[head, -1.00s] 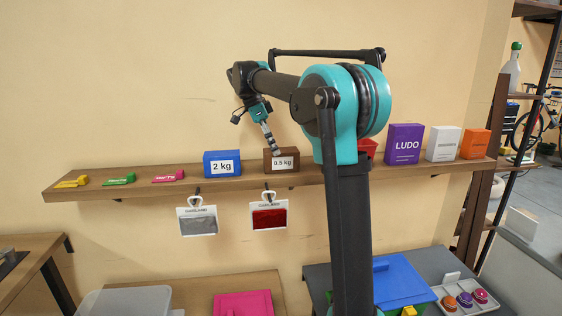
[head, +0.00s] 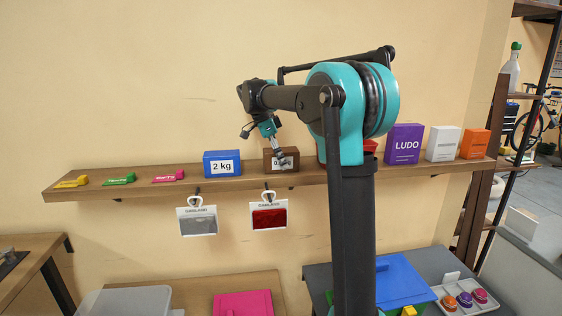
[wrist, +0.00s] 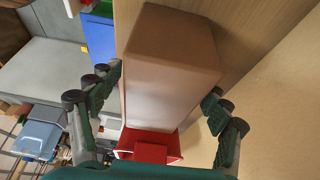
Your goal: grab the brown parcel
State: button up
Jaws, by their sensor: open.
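The brown parcel (head: 268,164) stands on the wall shelf (head: 120,186), just right of the blue 2 kg box. Its white label is partly hidden by my gripper (head: 283,162), which is in front of the parcel. In the wrist view the parcel (wrist: 172,65) fills the middle, between the two spread fingers of my gripper (wrist: 163,92). The gripper is open, one finger on each side of the parcel. I cannot tell whether either finger touches it.
The blue 2 kg box (head: 222,163) is close on the left. A red object (head: 369,147) is partly hidden behind my arm; a red item (wrist: 150,147) shows in the wrist view. The LUDO box (head: 404,144) is farther right. Two bags, one red (head: 269,216), hang below the shelf.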

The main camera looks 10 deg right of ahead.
jog(key=shift+f, duration=0.2)
dwell(0.4)
jog(key=c, duration=1.7)
jog(key=shift+r, duration=0.1)
jog(key=shift+c, duration=0.2)
